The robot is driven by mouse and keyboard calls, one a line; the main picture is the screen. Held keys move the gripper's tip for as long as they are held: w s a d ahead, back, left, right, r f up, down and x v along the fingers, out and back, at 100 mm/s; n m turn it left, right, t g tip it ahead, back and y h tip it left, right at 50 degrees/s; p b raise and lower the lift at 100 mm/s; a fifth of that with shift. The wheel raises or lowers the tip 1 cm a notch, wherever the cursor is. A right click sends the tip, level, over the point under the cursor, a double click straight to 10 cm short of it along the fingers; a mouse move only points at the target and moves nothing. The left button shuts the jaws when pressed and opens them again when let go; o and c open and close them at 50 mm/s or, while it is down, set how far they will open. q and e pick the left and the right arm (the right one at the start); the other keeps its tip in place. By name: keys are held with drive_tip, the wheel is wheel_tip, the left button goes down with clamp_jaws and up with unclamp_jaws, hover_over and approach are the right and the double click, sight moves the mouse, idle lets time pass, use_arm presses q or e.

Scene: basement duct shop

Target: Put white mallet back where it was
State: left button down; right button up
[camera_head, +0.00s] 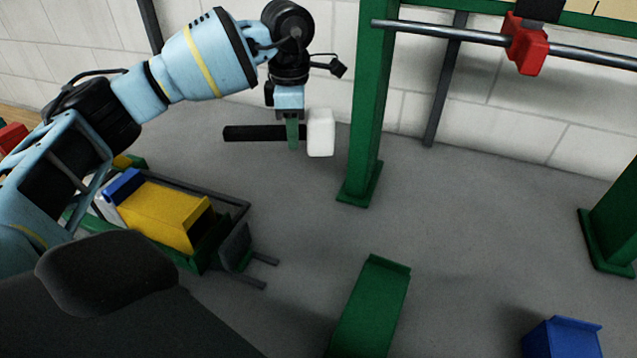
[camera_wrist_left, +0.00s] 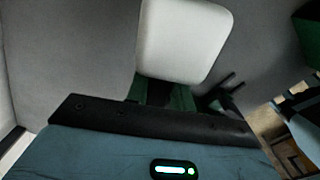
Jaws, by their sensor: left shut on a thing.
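The white mallet has a pale block head (camera_head: 320,133) and a black handle (camera_head: 250,133). My left gripper (camera_head: 292,138) points down and is shut on the mallet's handle close to the head. The mallet is held level in the air, with the handle to the left and the head to the right. In the left wrist view the white head (camera_wrist_left: 185,40) fills the top middle, and the green fingers below it are partly hidden. My right gripper is not in view.
A green post (camera_head: 370,110) stands just right of the mallet. A metal rail (camera_head: 450,34) with a red clamp (camera_head: 526,45) crosses the upper right. A cart with a yellow box (camera_head: 165,215) is at lower left. A green piece (camera_head: 372,305) and a blue bin (camera_head: 563,338) are in front.

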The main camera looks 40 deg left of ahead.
use_arm(q)
drive_tip(key=shift+f, duration=4.85)
drive_tip(key=shift+f, duration=0.15)
drive_tip(key=c, duration=1.2)
unclamp_jaws()
wheel_tip(320, 180, up, 12)
drive_tip(key=shift+r, duration=0.15)
drive_tip(key=shift+s, duration=0.1)
